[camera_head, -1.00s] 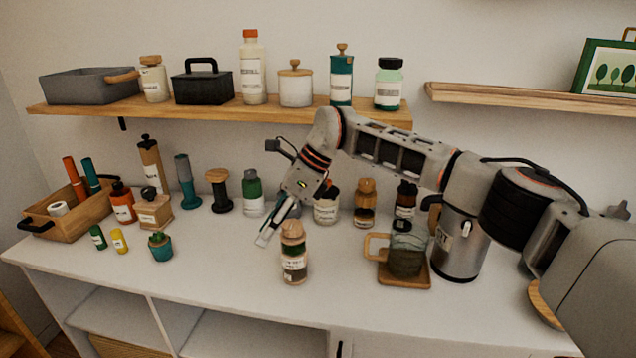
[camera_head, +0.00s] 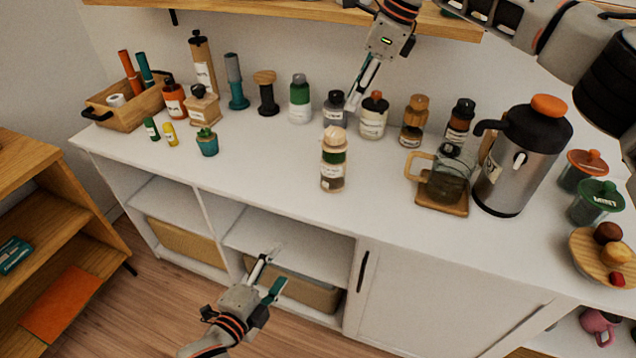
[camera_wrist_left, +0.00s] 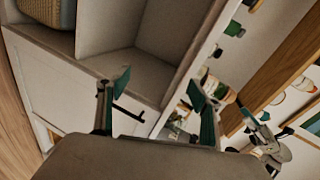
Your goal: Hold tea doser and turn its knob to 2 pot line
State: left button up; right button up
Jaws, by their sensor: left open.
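The tea doser appears to be the small jar (camera_head: 333,170) with a pale wooden knob, green band, white label and dark contents. It stands upright near the middle of the white counter (camera_head: 270,172). My right gripper (camera_head: 356,95) points down above and behind it, apart from it; its fingers look close together, and their opening is unclear. My left gripper (camera_head: 271,274) is low in front of the cabinet, below the counter top, open and empty. In the left wrist view its two fingers (camera_wrist_left: 158,90) are spread, with the cabinet front beyond. Any mark lines on the doser are too small to read.
Several jars stand behind the doser. A glass mug (camera_head: 447,180) on a wooden coaster and a steel flask (camera_head: 520,160) are to its right. A small potted cactus (camera_head: 207,144) is to its left. The counter around the doser is clear. A shelf (camera_head: 290,12) hangs above.

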pick_arm(q)
jog(key=w+d+r+m+t+h, duration=0.1)
jog(key=w+d+r+m+h, duration=0.15)
jog(key=r+m, duration=0.35)
jog(key=w+d+r+m+t+h, duration=0.1)
jog(key=w+d+r+m, duration=0.35)
jog(key=m, duration=1.05)
send_near(334, 167)
jog(key=w+f, duration=0.2)
jog(key=w, duration=0.1)
jog(key=w+d+f, duration=0.1)
jog(key=shift+w, duration=0.3)
jog(key=shift+w+d+m, duration=0.2)
jog(key=shift+w+m, duration=0.2)
jog(key=shift+w, duration=0.2)
jog(key=x, duration=0.7)
jog(key=shift+w, duration=0.15)
jog(key=c, duration=1.5)
